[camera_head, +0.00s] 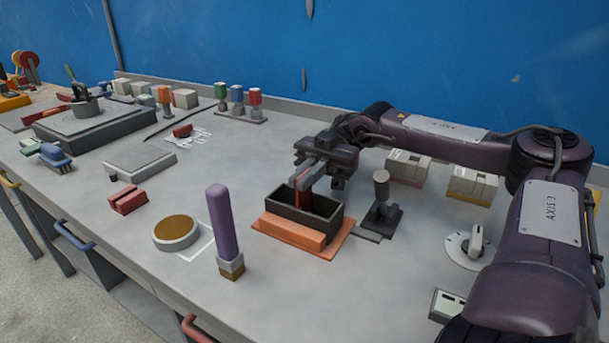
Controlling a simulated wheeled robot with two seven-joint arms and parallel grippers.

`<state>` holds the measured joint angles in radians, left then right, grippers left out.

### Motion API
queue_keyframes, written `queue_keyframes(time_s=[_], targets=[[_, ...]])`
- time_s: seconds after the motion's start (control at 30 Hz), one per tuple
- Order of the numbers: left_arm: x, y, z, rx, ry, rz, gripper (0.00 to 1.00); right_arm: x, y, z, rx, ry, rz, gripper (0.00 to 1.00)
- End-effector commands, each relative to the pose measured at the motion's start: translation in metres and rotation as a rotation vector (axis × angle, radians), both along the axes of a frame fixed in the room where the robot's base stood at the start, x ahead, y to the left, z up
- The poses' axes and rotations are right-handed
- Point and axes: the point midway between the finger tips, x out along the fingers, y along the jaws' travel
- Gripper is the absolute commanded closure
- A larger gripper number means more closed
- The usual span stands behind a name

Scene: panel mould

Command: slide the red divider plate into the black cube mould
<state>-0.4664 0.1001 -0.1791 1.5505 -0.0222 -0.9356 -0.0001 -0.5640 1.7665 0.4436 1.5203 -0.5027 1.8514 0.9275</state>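The black cube mould (334,222) is an open-topped dark box on an orange base plate (340,245). An orange block lies against its front side. My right gripper (306,182) comes in from the right and points down over the back part of the mould. It appears shut on the red divider plate (304,183), a thin red piece seen nearly edge-on between the fingers. The plate's lower end is at the mould's opening; the mould's walls and the fingers hide how deep it reaches. My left gripper is not in view.
A purple-handled tool (222,225) stands upright left of the mould, beside a round brown-topped disc (176,232). A dark stand (382,208) is close on the mould's right. A red block (128,200) lies further left. A blue wall closes the back.

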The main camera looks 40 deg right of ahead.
Motion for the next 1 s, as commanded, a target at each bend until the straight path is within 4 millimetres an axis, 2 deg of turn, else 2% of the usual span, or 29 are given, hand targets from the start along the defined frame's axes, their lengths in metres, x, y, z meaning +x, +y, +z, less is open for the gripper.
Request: queue_keyframes(time_s=[0.17, 0.2, 0.37, 0.8, 0.87, 1.0], targets=[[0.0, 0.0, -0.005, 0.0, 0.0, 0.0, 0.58, 0.0, 0.0, -0.006, 0.0, 0.0, 0.0, 1.0], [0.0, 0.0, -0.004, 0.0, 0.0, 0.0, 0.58, 0.0, 0.0, -0.005, 0.0, 0.0, 0.0, 0.91], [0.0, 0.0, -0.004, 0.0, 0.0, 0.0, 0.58, 0.0, 0.0, -0.005, 0.0, 0.001, 0.0, 0.7], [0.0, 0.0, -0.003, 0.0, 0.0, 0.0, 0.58, 0.0, 0.0, -0.004, 0.0, 0.003, 0.0, 0.7], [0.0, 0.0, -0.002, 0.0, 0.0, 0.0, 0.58, 0.0, 0.0, 0.0, 0.001, 0.001, 0.0, 0.7], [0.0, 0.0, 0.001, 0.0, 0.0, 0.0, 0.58, 0.0, 0.0, 0.023, 0.001, -0.003, 0.001, 0.7]])
